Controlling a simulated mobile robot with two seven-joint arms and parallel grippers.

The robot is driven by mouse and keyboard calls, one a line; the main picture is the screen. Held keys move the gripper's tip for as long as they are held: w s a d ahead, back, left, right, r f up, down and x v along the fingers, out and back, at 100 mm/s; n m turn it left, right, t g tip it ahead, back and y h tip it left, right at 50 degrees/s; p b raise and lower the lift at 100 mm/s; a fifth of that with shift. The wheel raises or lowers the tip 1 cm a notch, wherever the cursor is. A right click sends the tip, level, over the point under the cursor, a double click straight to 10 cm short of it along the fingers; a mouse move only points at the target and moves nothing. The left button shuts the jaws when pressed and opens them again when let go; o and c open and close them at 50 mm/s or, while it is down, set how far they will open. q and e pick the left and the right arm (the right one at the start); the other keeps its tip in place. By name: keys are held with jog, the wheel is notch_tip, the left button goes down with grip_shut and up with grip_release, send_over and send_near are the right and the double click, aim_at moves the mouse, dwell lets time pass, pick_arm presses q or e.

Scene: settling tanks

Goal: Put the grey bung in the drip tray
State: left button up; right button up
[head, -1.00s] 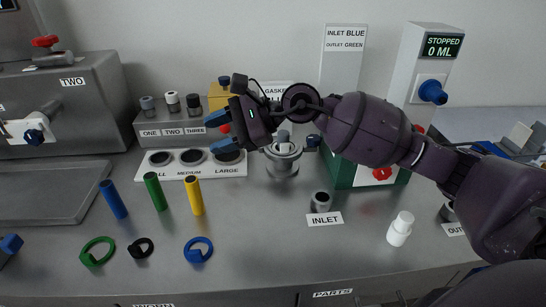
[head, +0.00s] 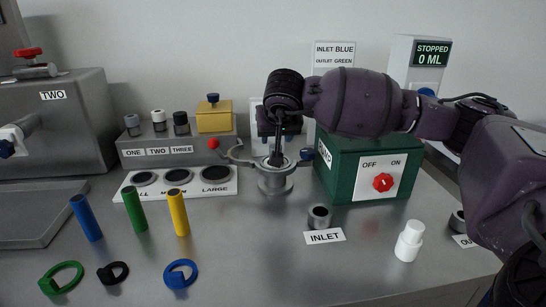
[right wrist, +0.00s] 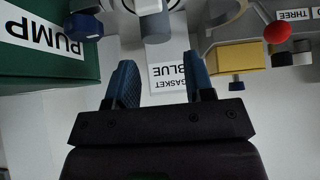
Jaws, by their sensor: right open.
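In the head view the housing (head: 275,183) is on the bench, with the stub mostly hidden by my gripper. Another grey plug (head: 132,124) stands on the numbered rack. A shallow metal tray (head: 40,212), seemingly the drip tray, lies at the left below tank TWO. My right gripper (head: 278,150) is over the housing; in its wrist view (right wrist: 163,85) the blue fingers are apart and empty, with the stub beyond them. My left gripper is not in view.
The green pump box (head: 345,172) stands right of the housing. The rack (head: 200,150) and a yellow box (head: 214,118) are to its left. Coloured tubes and rings stand or lie in front of the tray.

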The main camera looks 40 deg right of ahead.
jog(key=x, duration=0.2)
jog(key=shift+w+f, duration=0.1)
jog(key=shift+f, duration=0.2)
jog(key=x, duration=0.2)
jog(key=b+x, duration=0.1)
jog(key=x, duration=0.2)
jog(key=shift+s+f, duration=0.25)
jog(key=shift+f, duration=0.05)
jog(key=shift+r, duration=0.15)
jog(key=c, duration=0.8)
